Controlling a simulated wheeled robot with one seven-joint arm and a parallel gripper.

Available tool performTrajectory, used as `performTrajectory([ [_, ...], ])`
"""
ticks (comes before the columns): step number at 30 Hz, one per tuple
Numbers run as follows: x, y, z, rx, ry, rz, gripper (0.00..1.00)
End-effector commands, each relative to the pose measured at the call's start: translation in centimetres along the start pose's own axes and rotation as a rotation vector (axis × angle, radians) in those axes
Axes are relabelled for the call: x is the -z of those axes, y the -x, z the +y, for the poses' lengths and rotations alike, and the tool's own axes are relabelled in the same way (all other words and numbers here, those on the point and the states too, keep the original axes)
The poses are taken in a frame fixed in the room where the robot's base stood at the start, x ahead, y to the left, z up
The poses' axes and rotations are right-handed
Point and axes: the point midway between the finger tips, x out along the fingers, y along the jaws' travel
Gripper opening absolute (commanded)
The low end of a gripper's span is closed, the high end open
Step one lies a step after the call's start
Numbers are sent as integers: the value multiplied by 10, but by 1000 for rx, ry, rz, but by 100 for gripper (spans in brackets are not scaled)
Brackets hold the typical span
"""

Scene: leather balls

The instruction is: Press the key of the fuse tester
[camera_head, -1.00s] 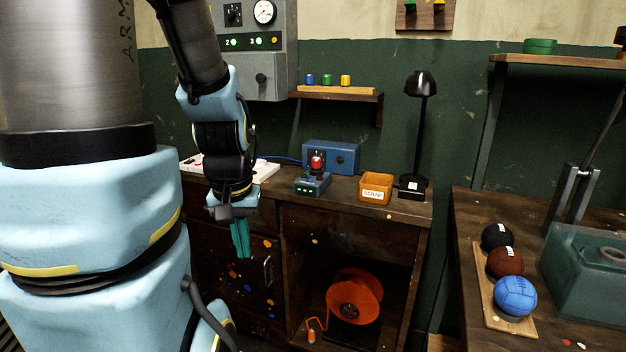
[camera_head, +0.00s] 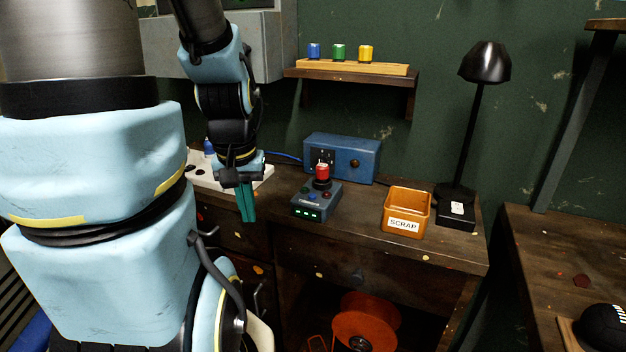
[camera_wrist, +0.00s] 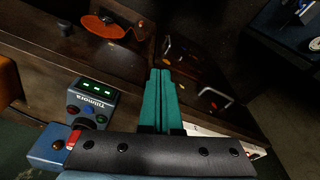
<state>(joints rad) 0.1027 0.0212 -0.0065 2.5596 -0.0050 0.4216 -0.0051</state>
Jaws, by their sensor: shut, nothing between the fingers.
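The fuse tester appears to be the small blue-grey box (camera_head: 315,207) on the workbench, with lit green lights on its front and small coloured buttons on top. A red-capped piece (camera_head: 322,172) stands in a black base at its back. In the wrist view the tester (camera_wrist: 93,103) is left of my fingers, with its lights and buttons showing; the red piece (camera_wrist: 74,137) is partly covered by my gripper's dark pad. My gripper (camera_head: 246,214) has teal fingers pointing down, shut and empty, left of the tester and apart from it. The fingers (camera_wrist: 161,75) also show in the wrist view.
A blue box (camera_head: 342,158) stands behind the tester, and an orange scrap bin (camera_head: 407,213) and black lamp (camera_head: 456,205) stand to its right. A white board (camera_head: 202,176) lies behind my gripper. A shelf (camera_head: 350,78) with coloured pieces hangs above. An orange reel (camera_head: 366,322) sits below.

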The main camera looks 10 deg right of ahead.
Motion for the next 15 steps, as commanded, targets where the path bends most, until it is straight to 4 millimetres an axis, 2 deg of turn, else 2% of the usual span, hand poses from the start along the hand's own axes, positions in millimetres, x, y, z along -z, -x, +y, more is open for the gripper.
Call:
performTrajectory([
  [11,0,0,0,0,0,0,0],
  [15,4,6,9,13,-67,-39,0],
])
